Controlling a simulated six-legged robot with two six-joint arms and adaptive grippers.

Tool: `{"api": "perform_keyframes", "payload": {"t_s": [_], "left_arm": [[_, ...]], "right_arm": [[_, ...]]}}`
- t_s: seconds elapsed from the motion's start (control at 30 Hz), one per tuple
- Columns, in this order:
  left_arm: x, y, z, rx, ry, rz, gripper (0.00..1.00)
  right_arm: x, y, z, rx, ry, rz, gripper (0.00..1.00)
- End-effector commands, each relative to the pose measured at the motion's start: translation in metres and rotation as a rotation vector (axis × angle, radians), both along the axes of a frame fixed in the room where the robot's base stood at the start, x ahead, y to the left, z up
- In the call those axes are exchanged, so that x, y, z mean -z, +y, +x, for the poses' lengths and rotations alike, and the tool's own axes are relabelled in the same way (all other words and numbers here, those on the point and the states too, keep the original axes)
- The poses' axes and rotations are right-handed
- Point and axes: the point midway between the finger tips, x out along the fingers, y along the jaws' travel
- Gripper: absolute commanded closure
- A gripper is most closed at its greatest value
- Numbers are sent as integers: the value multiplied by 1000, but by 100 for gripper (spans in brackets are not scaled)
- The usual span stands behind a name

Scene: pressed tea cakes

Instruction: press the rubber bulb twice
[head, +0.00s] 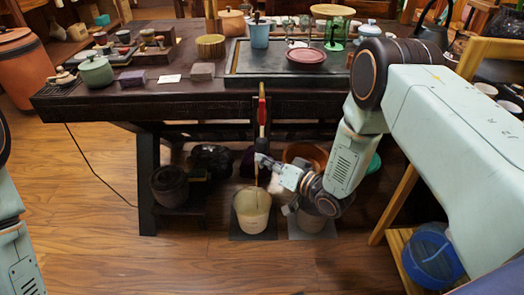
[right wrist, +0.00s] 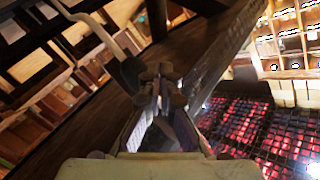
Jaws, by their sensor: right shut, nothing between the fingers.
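A slim red piece (head: 262,108) with a pale, yellowish side hangs upright at the front edge of the dark table. It looks like the rubber bulb on a drain hose, but it is too small to be sure. A thin brown line runs below it towards a cream bucket (head: 252,214) on the floor. My right gripper (head: 261,160) is shut and empty, just below the red piece. I cannot tell whether they touch. In the right wrist view its fingertips (right wrist: 162,74) are together, with a dark shape beside them on the left. My left gripper is not in view.
The table (head: 190,97) carries a tea tray (head: 245,78), a blue cup (head: 259,36), a red dish (head: 306,56) and a green pot (head: 96,72). Dark pots stand beneath it. A blue tub (head: 431,258) is at lower right. The floor at front left is clear.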

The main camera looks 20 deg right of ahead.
Motion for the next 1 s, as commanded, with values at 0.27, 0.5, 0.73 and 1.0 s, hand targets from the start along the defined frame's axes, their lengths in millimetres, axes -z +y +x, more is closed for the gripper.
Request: {"api": "perform_keyframes", "payload": {"t_s": [0.27,0.5,0.73,1.0], "left_arm": [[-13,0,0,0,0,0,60],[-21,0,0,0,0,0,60],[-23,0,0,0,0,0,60],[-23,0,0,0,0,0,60]], "right_arm": [[-1,7,-22,-1,4,0,100],[-1,12,-41,-1,2,1,100],[0,14,-48,-1,1,0,100],[0,14,-48,0,1,1,100]]}}
